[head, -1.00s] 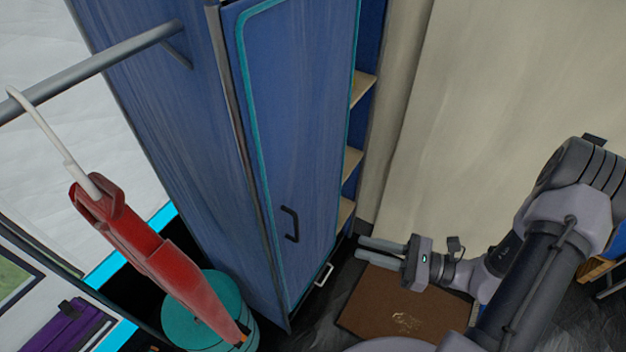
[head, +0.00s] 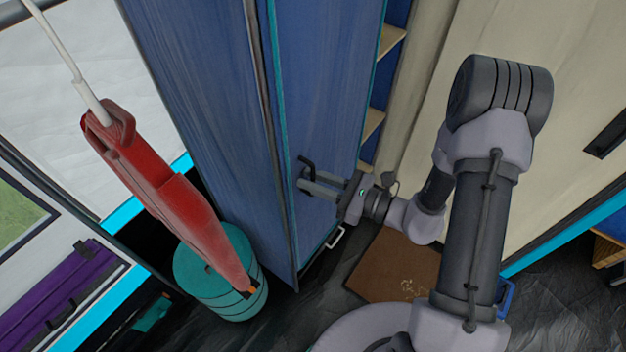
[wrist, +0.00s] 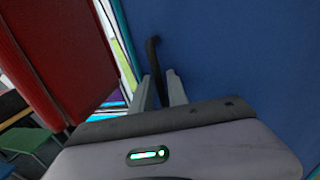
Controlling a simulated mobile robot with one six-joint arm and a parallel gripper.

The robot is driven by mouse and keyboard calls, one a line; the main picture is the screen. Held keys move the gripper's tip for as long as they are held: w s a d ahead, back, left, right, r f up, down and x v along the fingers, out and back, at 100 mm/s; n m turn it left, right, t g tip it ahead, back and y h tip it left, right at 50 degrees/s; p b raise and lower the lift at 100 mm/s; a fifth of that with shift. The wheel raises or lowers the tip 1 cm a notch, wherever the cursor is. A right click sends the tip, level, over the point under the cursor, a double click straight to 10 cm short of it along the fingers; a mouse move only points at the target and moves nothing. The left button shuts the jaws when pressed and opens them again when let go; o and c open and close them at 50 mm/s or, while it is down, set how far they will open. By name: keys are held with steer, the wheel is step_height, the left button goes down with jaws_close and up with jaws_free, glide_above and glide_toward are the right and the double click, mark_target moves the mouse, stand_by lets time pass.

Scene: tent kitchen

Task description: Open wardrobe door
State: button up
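The blue door panel (wrist: 240,50) fills the right of that view. Whether a finger touches the handle cannot be told.
Open shelves (head: 374,124) stand right of the door. A red object (head: 165,190) hangs at the left above a teal drum (head: 205,275). A brown mat (head: 395,265) lies on the dark floor. A lower light handle (head: 336,237) sits below the door.

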jaws_close()
stand_by(1.4)
